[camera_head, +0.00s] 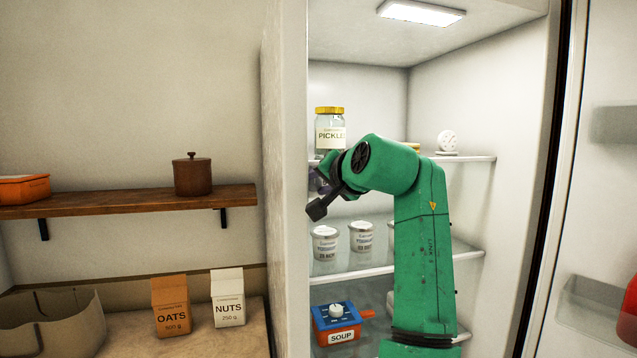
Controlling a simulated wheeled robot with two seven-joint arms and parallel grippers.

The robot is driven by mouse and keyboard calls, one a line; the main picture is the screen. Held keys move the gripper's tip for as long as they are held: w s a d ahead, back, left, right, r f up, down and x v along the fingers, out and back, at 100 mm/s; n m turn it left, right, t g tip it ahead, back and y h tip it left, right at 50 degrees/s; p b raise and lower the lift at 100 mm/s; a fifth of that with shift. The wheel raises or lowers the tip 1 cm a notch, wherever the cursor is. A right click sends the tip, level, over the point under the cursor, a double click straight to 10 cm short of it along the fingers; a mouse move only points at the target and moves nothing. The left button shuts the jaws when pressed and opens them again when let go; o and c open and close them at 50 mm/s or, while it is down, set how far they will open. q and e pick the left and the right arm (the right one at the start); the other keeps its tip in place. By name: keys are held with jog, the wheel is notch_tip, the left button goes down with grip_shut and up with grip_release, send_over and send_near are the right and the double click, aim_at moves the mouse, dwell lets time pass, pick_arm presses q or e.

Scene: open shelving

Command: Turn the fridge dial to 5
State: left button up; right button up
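A small white round disc with dark marks (447,141), which looks like the fridge dial, shows inside the open fridge above the upper glass shelf, near the right wall. Its marks are too small to read, so I cannot tell its setting. My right gripper is not in view.
A pickle jar (329,132) stands on the upper shelf behind my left wrist. Yoghurt pots (325,244) stand on the middle shelf, and a soup box (336,326) sits below. The fridge door (600,180) is open at right. A wooden shelf (120,200) is outside, left.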

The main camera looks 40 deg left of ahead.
pick_arm(q)
grip_shut()
jog(key=shift+w+m+g+y+p, duration=0.1)
jog(key=shift+m+g+y+p, duration=0.45)
jog(key=shift+m, duration=0.55)
jog(key=m, duration=0.2)
jog(key=m+y+p, duration=0.1)
jog(key=m, duration=0.1)
jog(key=shift+w+d+f+g+y, duration=0.1)
jog(key=shift+g+y, duration=0.15)
jog(key=m, duration=0.2)
jog(key=m+y+p, duration=0.1)
jog(key=m, duration=0.2)
jog(key=shift+f+y, duration=0.2)
jog(key=shift+y, duration=0.1)
jog(key=shift+f+m+t+y+p, duration=0.1)
jog(key=shift+m+t+y+p, duration=0.25)
jog(key=shift+m, duration=0.85)
jog(key=shift+f+m+t+y+p, duration=0.1)
jog(key=shift+m+t+y+p, duration=0.2)
jog(key=shift+m, duration=0.9)
jog(key=o, duration=0.8)
grip_release()
